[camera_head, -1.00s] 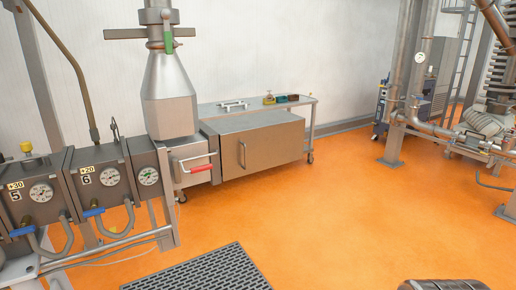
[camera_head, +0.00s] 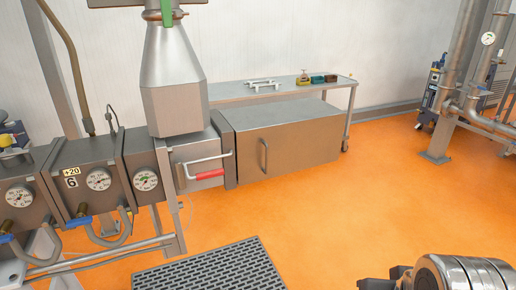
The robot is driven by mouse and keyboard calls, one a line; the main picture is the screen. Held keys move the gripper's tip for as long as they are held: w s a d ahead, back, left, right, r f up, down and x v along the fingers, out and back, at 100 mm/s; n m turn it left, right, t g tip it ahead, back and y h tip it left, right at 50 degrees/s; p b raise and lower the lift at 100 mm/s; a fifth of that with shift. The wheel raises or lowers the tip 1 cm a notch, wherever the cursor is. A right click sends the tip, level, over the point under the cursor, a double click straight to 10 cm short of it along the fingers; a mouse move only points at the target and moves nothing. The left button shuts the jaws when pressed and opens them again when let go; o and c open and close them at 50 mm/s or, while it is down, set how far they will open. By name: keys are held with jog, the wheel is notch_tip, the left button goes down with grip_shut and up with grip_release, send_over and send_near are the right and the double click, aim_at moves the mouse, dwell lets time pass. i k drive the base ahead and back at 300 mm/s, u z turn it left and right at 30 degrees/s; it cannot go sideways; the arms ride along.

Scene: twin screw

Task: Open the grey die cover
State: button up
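The grey die cover (camera_head: 290,148) is a box-shaped metal housing at the end of the machine, in the middle of the head view. It looks closed against the block on its left. A vertical bar handle (camera_head: 264,155) sits on its front face near the left side. A ribbed metal part, likely of my own arm, shows at the bottom right corner, well apart from the cover. My gripper's fingers are not in view.
A lever with a red grip (camera_head: 208,174) sticks out left of the cover. A trolley table (camera_head: 228,92) with small items stands behind it. A dark floor grate (camera_head: 212,268) lies in front. Orange floor (camera_head: 370,215) is clear to the right. Pipes (camera_head: 455,85) stand at the far right.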

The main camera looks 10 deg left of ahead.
aim_at(273, 140)
jog(key=u, duration=0.3)
jog(key=i, duration=0.65)
jog(key=u, duration=0.95)
jog(key=i, duration=0.65)
jog(key=u, duration=0.4)
